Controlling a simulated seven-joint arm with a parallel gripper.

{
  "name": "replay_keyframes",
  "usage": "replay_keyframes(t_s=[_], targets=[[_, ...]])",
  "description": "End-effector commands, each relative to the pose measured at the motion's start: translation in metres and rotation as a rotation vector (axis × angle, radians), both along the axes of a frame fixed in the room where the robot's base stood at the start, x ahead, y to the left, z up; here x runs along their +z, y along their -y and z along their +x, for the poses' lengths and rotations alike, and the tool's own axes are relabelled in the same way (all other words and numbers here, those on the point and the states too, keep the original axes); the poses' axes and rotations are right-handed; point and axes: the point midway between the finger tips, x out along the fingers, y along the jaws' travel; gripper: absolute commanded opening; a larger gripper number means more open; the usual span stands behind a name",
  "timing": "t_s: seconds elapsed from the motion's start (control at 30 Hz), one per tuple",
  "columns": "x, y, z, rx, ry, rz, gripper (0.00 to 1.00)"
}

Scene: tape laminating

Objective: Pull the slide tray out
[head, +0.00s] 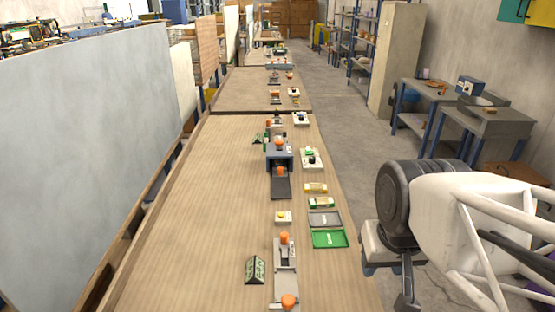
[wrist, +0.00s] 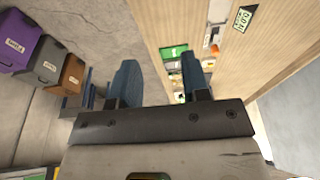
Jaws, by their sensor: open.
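A blue-grey press-like machine (head: 280,154) with an orange knob on top stands on the long wooden table. A dark flat tray (head: 280,188) extends from its near side, with an orange knob (head: 281,171) at the machine's mouth. This looks like the slide tray; how far it is out is hard to tell. My gripper (head: 404,290) hangs off the table's right edge, to the right of and nearer than the tray, touching nothing. The wrist view shows its two blue fingers (wrist: 158,78) spread apart and empty.
The table's left side is clear.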

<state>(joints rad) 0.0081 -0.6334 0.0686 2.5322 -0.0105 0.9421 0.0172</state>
Motion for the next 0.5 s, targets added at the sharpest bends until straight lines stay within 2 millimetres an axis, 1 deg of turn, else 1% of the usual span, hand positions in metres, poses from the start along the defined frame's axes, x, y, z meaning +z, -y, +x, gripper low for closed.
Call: replay_keyframes(t_s=[0.23,0.27,0.3,0.33,0.5], targets=[[0.0000,0.0000,0.0000,0.000,0.000,0.000,0.43],[0.0000,0.0000,0.0000,0.000,0.000,0.000,0.44],[0.0000,0.0000,0.0001,0.000,0.000,0.000,0.50],[0.0002,0.0000,0.0003,0.000,0.000,0.000,0.53],[0.0033,-0.0005,0.0069,0.002,-0.002,0.000,0.53]])
